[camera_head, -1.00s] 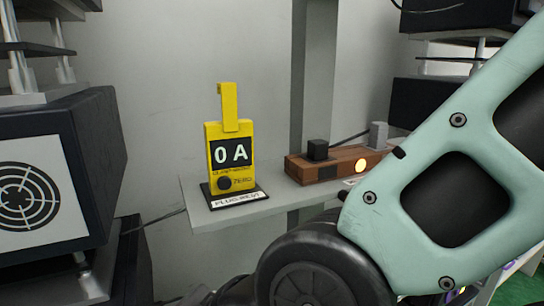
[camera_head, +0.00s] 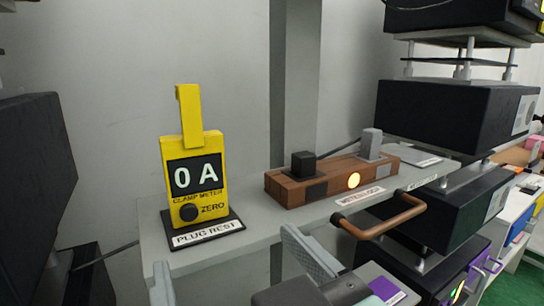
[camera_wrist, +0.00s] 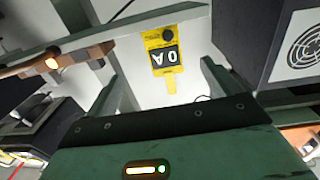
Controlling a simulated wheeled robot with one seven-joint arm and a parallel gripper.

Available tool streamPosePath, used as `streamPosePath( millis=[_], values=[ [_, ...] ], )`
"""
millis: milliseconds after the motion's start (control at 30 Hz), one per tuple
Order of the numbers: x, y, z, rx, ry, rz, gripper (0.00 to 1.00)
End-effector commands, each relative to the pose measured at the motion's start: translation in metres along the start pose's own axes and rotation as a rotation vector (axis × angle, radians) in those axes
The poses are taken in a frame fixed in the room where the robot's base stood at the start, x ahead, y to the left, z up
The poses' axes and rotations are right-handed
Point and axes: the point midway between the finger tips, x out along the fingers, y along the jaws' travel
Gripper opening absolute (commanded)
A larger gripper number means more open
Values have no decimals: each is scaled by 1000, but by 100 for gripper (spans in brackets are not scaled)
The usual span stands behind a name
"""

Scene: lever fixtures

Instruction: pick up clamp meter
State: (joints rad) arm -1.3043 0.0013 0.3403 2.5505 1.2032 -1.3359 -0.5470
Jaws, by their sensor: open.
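The yellow clamp meter (camera_head: 195,180) stands upright on a black base labelled PLUG REST (camera_head: 208,235), on a grey shelf (camera_head: 255,225). Its dark display reads 0 A, and a round black knob sits below it. In the wrist view the clamp meter (camera_wrist: 162,52) appears upside down, beyond and between my fingers. My gripper (camera_wrist: 168,85) is open and empty, apart from the meter. In the head view the fingers of my gripper (camera_head: 235,270) show at the bottom, in front of and below the shelf edge.
A brown wooden block (camera_head: 330,182) with a black plug, a grey plug and a lit lamp stands right of the meter on the shelf. A copper-coloured handle (camera_head: 385,222) juts out at the right front. Dark boxes (camera_head: 455,112) stand at the right; another dark box (camera_head: 35,190) is at the left.

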Motion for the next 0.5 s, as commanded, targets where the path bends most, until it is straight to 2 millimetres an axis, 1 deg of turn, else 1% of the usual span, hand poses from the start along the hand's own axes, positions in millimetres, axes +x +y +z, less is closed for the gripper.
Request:
streamPosePath(
  millis=[33,100,433,500],
  values=[
    [9,0,-7,-5,-4,2,89],
    [20,0,-6,-5,-5,1,89],
    [45,0,-5,-4,-4,-1,89],
    [61,0,-3,-1,-3,2,89]
  ],
)
